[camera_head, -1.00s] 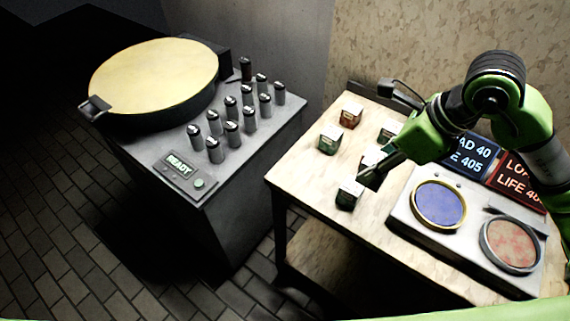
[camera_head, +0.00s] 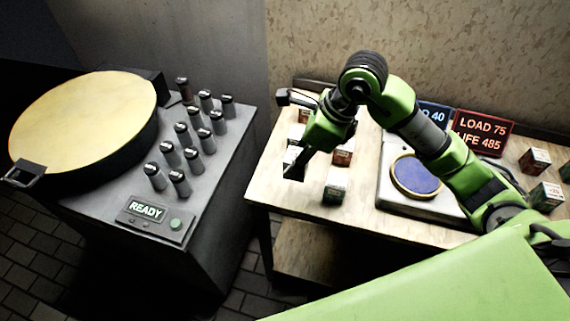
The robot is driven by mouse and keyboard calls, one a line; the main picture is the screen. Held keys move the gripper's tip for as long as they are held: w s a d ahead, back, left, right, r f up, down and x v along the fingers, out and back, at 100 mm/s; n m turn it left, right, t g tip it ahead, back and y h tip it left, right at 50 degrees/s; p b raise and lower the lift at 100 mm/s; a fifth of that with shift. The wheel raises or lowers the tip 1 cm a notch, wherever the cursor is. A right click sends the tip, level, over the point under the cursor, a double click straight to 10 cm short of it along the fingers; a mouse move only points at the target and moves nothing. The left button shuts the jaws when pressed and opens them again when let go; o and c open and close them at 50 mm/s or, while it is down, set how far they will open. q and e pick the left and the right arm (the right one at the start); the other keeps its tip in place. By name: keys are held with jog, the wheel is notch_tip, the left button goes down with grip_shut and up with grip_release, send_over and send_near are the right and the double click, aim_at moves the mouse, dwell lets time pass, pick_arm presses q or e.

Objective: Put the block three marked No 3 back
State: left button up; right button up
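Several small labelled blocks stand on the light tabletop. A green-sided block (camera_head: 336,185) is near the front edge, and a red-brown block (camera_head: 343,152) is behind it. Another block (camera_head: 296,132) sits farther back, partly behind my arm. The numbers are too small to read, so I cannot tell which is No 3. My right gripper (camera_head: 294,172) reaches in from the right and points down at the table's left side. A pale-topped block (camera_head: 291,154) is right at its fingers; whether it is gripped is unclear. My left gripper is out of view.
A grey scale with a blue round pan (camera_head: 417,174) stands right of the blocks. A red sign (camera_head: 483,132) reads LOAD 75, LIFE 485. More blocks (camera_head: 547,196) are at far right.

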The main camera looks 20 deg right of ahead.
jog(key=w+f, duration=0.1)
jog(key=w+a+f, duration=0.1)
jog(key=f, duration=0.1)
jog(key=w+f, duration=0.1)
jog(key=shift+w+a+f+p, duration=0.1)
jog(key=shift+a+f+p, duration=0.15)
jog(key=shift+p, duration=0.15)
notch_tip(320, 180, down, 3)
jog(key=shift+w+r+p, duration=0.1)
jog(key=shift+p, duration=0.65)
jog(key=shift+f, duration=0.45)
jog(key=o, duration=1.1)
jog(key=shift+f+b, duration=0.1)
jog(key=shift+b, duration=0.2)
jog(key=o, duration=0.4)
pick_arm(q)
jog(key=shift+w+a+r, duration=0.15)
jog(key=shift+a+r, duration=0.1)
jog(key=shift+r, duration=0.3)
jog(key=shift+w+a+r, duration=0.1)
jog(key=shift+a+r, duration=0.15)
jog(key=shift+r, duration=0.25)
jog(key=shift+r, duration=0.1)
